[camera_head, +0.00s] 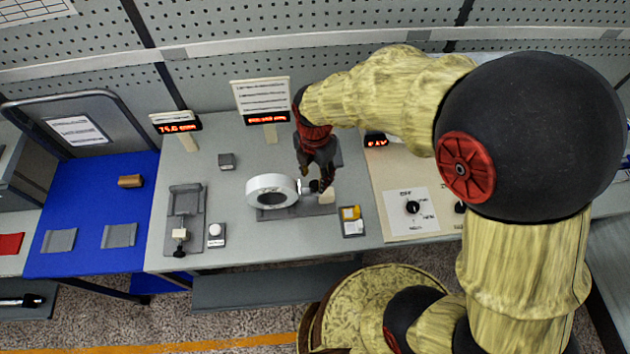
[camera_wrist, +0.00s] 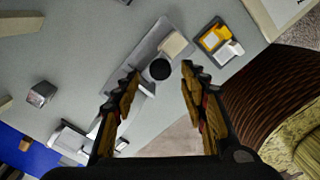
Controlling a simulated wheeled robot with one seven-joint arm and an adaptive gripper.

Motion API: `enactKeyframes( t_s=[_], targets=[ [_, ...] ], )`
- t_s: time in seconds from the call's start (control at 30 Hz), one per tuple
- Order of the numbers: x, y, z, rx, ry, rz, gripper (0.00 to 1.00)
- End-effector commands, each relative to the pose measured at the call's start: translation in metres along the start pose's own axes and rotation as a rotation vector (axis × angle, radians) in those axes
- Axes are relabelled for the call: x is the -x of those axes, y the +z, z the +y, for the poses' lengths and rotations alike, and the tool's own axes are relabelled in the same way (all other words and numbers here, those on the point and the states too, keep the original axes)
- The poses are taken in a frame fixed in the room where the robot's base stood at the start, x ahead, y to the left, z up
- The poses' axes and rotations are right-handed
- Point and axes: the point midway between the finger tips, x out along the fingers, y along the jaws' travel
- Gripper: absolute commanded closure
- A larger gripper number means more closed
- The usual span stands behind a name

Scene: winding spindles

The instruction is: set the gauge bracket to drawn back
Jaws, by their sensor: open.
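My gripper (camera_head: 319,178) is open, pointing down over the right end of a grey base plate (camera_head: 298,213). In the wrist view, a round black knob (camera_wrist: 160,69) lies between the lines of the open fingers (camera_wrist: 158,82). A cream block (camera_wrist: 173,45) is beside the knob on the plate; the block also shows in the head view (camera_head: 327,196). This knobbed piece appears to be the gauge bracket. No finger is clearly seen touching it. A white ring (camera_head: 257,200) stands on the plate left of the gripper. My fingers partly hide the bracket in the head view.
A second grey fixture (camera_head: 186,202) with a black knob stands left, beside a white button box (camera_head: 216,231). A yellow-and-grey piece (camera_head: 350,219) lies right of the plate. A dial panel (camera_head: 408,220) is farther right. Signs and red displays (camera_head: 265,118) stand behind. A blue table (camera_head: 85,254) adjoins left.

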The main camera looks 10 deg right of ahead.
Motion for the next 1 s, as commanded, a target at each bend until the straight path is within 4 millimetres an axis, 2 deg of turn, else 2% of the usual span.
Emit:
enactKeyframes(
  t_s=[0.1, 0.23, 0.6, 1.0],
  targets=[
    [-0.019, 0.000, -0.001, -0.001, -0.002, 0.001, 0.57],
    [-0.030, 0.000, -0.001, -0.001, -0.001, 0.001, 0.57],
    [-0.034, 0.000, 0.000, -0.002, 0.000, 0.000, 0.57],
    [-0.034, 0.000, 0.000, -0.002, 0.000, 0.000, 0.80]
  ],
)
